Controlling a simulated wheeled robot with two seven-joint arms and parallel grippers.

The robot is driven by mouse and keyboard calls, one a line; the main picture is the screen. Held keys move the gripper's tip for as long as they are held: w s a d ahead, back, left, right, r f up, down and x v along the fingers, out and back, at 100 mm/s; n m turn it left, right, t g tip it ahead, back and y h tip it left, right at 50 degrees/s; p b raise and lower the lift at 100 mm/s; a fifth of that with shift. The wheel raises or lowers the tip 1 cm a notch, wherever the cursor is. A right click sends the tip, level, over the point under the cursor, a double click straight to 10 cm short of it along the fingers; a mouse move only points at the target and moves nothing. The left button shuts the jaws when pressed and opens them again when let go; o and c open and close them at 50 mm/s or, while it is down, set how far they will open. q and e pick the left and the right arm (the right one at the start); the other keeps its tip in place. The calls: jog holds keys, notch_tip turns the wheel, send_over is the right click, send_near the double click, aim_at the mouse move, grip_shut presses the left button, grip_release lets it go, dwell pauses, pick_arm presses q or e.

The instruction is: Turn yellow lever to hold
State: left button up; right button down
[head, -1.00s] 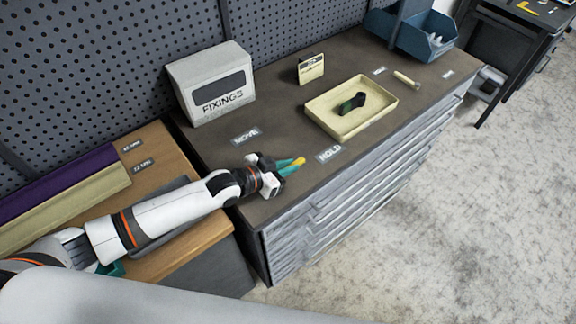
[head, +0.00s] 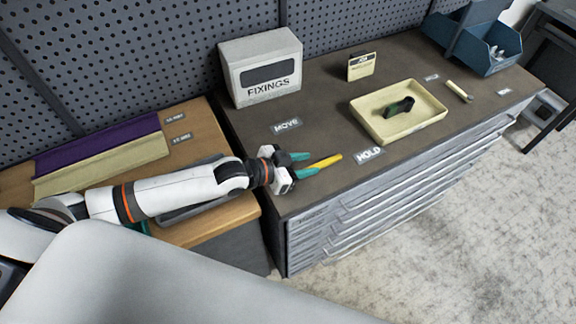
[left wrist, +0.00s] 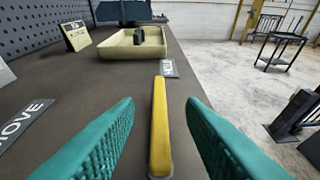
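The yellow lever (head: 324,162) lies low over the dark cabinet top near its front edge. Its free end points toward the HOLD label (head: 369,154), away from the MOVE label (head: 286,125). My left gripper (head: 303,164) is open, with its teal fingers on either side of the lever. In the left wrist view the lever (left wrist: 160,125) runs straight ahead between the two fingers, with a clear gap on each side. Its tip ends just short of the HOLD label (left wrist: 168,68). The lever's pivot is mostly hidden in both views. My right gripper is not in view.
A cream tray (head: 368,122) with a dark object in it sits beyond the HOLD label. A FIXINGS box (head: 262,70) and a small card (head: 361,66) stand toward the perforated wall. A blue bin (head: 490,52) is at the far right.

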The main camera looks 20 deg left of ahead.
pick_arm(q)
jog(key=v, duration=0.4)
jog(key=shift+s+a+b, duration=0.3)
jog(key=shift+s+a+r, duration=0.3)
jog(key=shift+s+r, duration=0.05)
jog(key=shift+r, duration=0.05)
